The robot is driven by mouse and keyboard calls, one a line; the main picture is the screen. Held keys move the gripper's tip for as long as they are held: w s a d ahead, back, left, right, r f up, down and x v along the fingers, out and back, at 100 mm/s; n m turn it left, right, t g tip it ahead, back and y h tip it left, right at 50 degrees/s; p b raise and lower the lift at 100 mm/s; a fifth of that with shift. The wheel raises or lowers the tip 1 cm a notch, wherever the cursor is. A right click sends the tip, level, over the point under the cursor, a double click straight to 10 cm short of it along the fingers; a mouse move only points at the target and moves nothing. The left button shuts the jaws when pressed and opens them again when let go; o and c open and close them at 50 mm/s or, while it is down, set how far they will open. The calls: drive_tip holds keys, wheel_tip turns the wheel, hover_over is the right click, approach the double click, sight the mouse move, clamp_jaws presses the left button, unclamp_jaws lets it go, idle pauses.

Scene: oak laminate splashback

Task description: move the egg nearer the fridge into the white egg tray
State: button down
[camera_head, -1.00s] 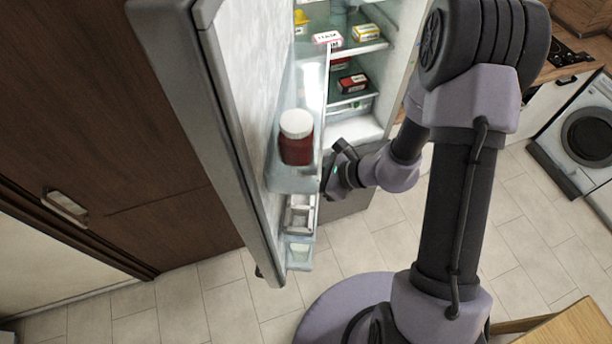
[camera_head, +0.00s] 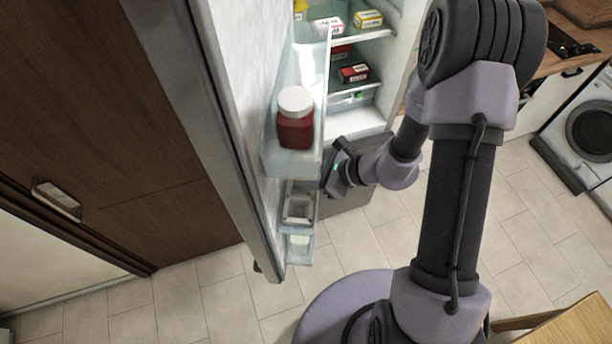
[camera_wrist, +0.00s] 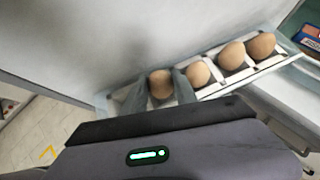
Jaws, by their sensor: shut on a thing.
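My gripper (camera_wrist: 157,92) is shut on a brown egg (camera_wrist: 160,82), the leftmost in the wrist view, with a finger on either side. This egg is at the left end of the white egg tray (camera_wrist: 240,76); I cannot tell whether it rests in a cup or hangs just above. Several brown eggs stand in a row in the tray to its right, the nearest egg (camera_wrist: 197,75) close beside the right finger. In the head view the tray (camera_head: 298,221) shows in a lower door shelf, next to my gripper; the fingers and eggs are hidden there.
The open fridge door (camera_head: 210,120) stands close left of my gripper. A red jar with a white lid (camera_head: 295,118) stands on the door shelf above. The fridge interior (camera_head: 360,122) lies behind, with boxes on its shelves. Tiled floor (camera_head: 390,240) is clear below.

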drive_tip(key=shift+f+b, duration=0.3)
drive_tip(key=shift+f, duration=0.25)
drive_tip(key=shift+f+b, duration=0.55)
drive_tip(key=shift+b, duration=0.15)
idle(0.5)
drive_tip(key=c, duration=0.9)
unclamp_jaws()
